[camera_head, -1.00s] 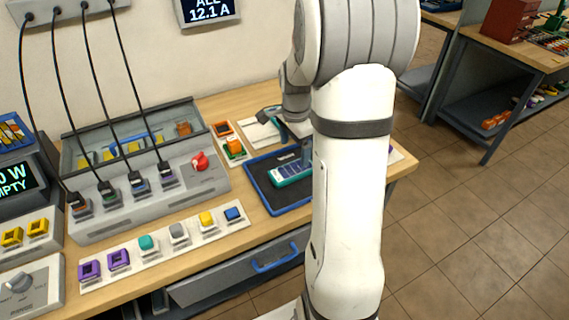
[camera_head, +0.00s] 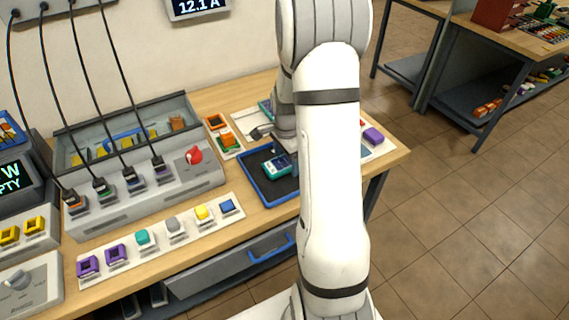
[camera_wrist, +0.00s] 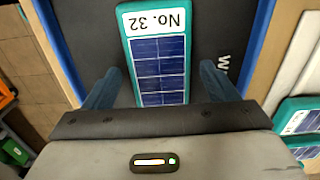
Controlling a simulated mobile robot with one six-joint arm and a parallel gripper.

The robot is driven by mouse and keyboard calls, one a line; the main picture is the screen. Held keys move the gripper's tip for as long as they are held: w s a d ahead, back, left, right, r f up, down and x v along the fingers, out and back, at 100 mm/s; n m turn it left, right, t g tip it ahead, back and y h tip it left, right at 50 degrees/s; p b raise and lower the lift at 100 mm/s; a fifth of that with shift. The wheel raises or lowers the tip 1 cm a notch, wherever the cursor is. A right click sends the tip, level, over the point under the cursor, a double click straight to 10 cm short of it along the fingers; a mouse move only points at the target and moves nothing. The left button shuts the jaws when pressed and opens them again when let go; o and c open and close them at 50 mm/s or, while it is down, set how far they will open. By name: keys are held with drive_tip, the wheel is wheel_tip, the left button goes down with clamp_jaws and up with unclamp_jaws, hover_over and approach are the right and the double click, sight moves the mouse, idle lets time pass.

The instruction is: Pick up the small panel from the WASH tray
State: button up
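A small teal panel (camera_head: 276,167) lies in the black, blue-rimmed tray (camera_head: 252,181) on the bench. In the wrist view the panel (camera_wrist: 157,62) shows dark blue cells and a white "No. 32" label, upside down. A letter "W" is partly visible on the tray floor (camera_wrist: 220,28) beside it. My gripper (camera_wrist: 160,72) is over the panel, its two fingers apart on either side, with gaps visible between them and the panel's edges. In the head view my arm hides the tray's right part and most of the gripper.
More teal panels (camera_wrist: 300,115) lie right of the tray in the wrist view. A grey charger with cables (camera_head: 150,195) and a strip of coloured blocks (camera_head: 175,228) stand left. Orange blocks (camera_head: 228,139) sit behind the tray; a purple block (camera_head: 373,135) lies right.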

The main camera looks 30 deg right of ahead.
drive_tip(key=c, duration=1)
drive_tip(key=shift+c, duration=0.2)
drive_tip(key=shift+r, duration=0.15)
